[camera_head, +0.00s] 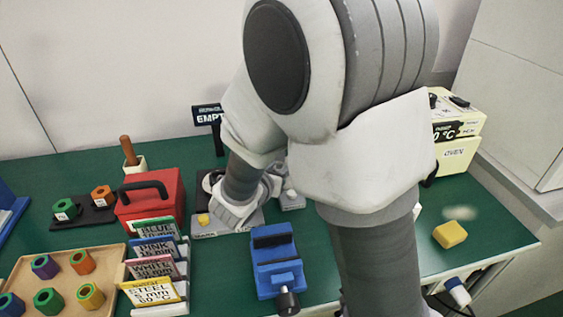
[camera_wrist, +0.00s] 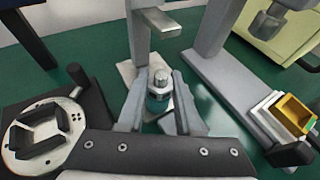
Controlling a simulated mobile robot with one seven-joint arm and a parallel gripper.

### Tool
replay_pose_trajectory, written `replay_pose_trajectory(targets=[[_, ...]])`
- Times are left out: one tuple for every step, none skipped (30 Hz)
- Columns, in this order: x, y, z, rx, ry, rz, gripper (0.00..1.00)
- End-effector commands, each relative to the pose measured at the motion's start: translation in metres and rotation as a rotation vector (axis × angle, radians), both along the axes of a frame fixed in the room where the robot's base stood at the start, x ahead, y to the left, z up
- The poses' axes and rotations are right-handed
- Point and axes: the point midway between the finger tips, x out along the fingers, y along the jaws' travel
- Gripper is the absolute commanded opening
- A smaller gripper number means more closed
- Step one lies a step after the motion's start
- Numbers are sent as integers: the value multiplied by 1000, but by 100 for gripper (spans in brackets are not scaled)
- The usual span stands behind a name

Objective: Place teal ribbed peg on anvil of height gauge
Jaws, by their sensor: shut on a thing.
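The teal ribbed peg (camera_wrist: 157,103), with a grey metal top, is upright between the two fingers of my gripper (camera_wrist: 158,115) in the wrist view. The gripper is shut on it. Just beyond stands the height gauge (camera_wrist: 141,45), a grey column with an arm reaching out to the right above. Its pale base plate (camera_wrist: 127,72) shows behind the peg. I cannot tell whether the peg's bottom touches the plate; the fingers and gripper body hide it. In the head view my arm hides the fingers and peg.
A round fixture (camera_wrist: 45,135) lies left of my gripper, and another grey stand (camera_wrist: 207,58) is at right. In the head view, a blue vise (camera_head: 275,262), red toolbox (camera_head: 150,207), label cards (camera_head: 150,292), wooden tray (camera_head: 112,268), yellow block (camera_head: 450,234) and oven (camera_head: 455,155) surround the arm.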

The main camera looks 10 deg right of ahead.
Motion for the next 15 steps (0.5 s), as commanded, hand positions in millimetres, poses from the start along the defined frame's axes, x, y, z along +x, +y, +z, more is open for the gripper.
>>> replay_pose_trajectory(targets=[[2, -1, 0, 0, -1, -1, 0], [3, -2, 0, 1, -2, -2, 0], [6, -4, 0, 0, -2, -3, 0], [8, -6, 0, 0, -2, -3, 0], [11, -7, 0, 0, -2, -2, 0], [14, -9, 0, 0, -2, -2, 0], [17, -11, 0, 0, -2, -2, 0], [20, -13, 0, 0, -2, -3, 0], [23, -16, 0, 0, -3, -4, 0], [26, -17, -1, 0, -3, -4, 0], [29, -19, -1, 0, -1, -3, 0], [32, -21, -1, -1, -1, -1, 0], [35, -23, 0, -1, -1, -1, 0], [34, -22, -5, -2, 0, 1, 0], [34, -21, -9, -2, 1, 1, 0]])
